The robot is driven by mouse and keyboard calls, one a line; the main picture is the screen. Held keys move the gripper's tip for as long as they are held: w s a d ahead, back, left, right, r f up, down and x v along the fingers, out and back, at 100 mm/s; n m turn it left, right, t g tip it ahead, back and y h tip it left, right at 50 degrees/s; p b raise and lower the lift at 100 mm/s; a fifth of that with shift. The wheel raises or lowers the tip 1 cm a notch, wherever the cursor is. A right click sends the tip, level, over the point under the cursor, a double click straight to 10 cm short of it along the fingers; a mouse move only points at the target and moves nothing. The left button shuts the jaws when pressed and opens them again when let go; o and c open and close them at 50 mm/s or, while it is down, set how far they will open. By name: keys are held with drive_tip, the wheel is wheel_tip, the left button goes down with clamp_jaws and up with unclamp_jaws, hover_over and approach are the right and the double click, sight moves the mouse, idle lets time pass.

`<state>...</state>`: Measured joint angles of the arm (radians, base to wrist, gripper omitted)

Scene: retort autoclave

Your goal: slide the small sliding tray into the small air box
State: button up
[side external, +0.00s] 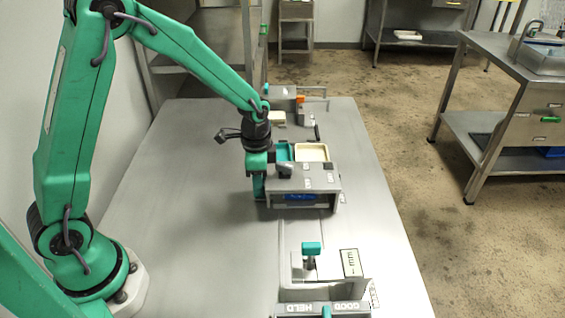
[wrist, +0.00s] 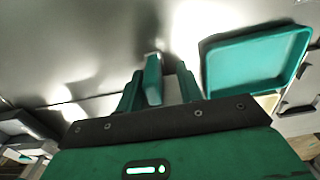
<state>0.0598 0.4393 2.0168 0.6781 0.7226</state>
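My gripper (side external: 259,187) points down at the left end of a grey metal box (side external: 325,180), perhaps the small air box. In the wrist view its two green fingers (wrist: 158,88) stand apart. A narrow teal upright piece (wrist: 153,80) shows between them, with a gap on its right; it may be a handle of the small sliding tray, but I cannot tell. A shallow teal tray (side external: 284,152) lies behind the box and shows at upper right in the wrist view (wrist: 255,62). A blue thing (side external: 300,197) shows inside the box's front opening.
A cream tray (side external: 312,153) sits right of the teal tray. A grey fixture with a teal knob (side external: 312,248) stands at the front of the table. More small fixtures (side external: 285,97) stand at the back. The table's left part (side external: 190,190) is clear.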

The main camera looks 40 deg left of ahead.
drive_tip(key=shift+d, duration=0.1)
drive_tip(key=shift+r, duration=3.9)
drive_tip(key=shift+s+r, duration=0.3)
drive_tip(key=shift+r, duration=0.15)
drive_tip(key=s+a+r+n+t, duration=0.1)
drive_tip(key=s+r+n, duration=0.3)
drive_tip(key=s, duration=0.5)
drive_tip(key=s+a+r+n+t, duration=0.1)
drive_tip(key=s+r+n+t, duration=0.3)
drive_tip(key=s+r, duration=0.4)
drive_tip(key=shift+s+a+n+t, duration=0.3)
drive_tip(key=shift+s+n, duration=0.15)
drive_tip(key=shift+n, duration=0.05)
